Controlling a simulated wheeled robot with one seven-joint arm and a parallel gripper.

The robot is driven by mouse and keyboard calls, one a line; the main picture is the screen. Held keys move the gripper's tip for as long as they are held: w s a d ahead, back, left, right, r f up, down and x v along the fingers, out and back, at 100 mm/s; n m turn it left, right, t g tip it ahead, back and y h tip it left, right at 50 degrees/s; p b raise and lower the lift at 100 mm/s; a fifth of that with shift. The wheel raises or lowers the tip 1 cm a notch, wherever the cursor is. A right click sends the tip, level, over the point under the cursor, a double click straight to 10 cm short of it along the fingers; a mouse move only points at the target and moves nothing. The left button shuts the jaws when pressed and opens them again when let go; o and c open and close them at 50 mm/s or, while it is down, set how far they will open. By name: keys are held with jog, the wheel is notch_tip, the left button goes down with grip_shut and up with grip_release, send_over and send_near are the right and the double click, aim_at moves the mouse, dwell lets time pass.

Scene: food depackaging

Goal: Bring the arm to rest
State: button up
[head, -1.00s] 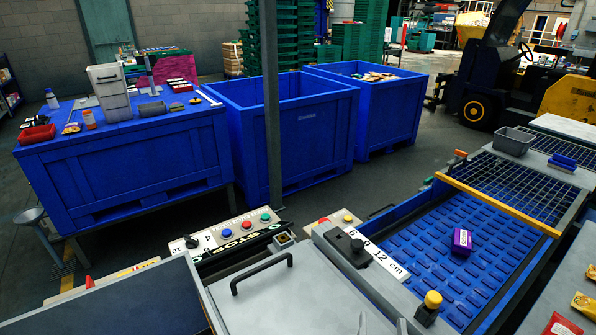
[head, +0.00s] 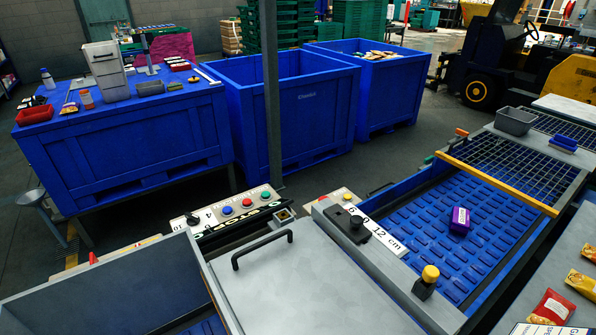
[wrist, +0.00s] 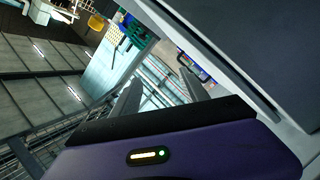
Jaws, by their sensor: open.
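My gripper (wrist: 163,92) shows in the wrist view with its two grey fingers apart and nothing between them. The purple wrist body with a small lit display fills the bottom of that view. The wrist view is steeply tilted, with ceiling panels and lights at left and a dark grey surface at upper right. Neither my arm nor my gripper shows in the head view. A purple packet (head: 459,220) lies on the blue studded conveyor bed (head: 400,235) in the head view, out of reach of any visible gripper.
A grey lid with a black handle (head: 262,249) is in front. A button panel (head: 235,208) and a grey post (head: 270,110) stand behind it. Blue crates (head: 300,115) stand beyond. Several food packs, including a red one (head: 552,307), lie at lower right.

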jog(key=s+d+m+g+h, duration=0.1)
jog(key=s+d+m, duration=0.2)
jog(key=s+m, duration=0.3)
jog(key=s+d+m+g+h, duration=0.1)
jog(key=s+d+m, duration=0.3)
jog(key=s, duration=0.7)
jog(key=shift+s+d+f+m+g+h+b, duration=0.3)
jog(key=shift+m+h, duration=0.2)
jog(key=shift+m, duration=0.7)
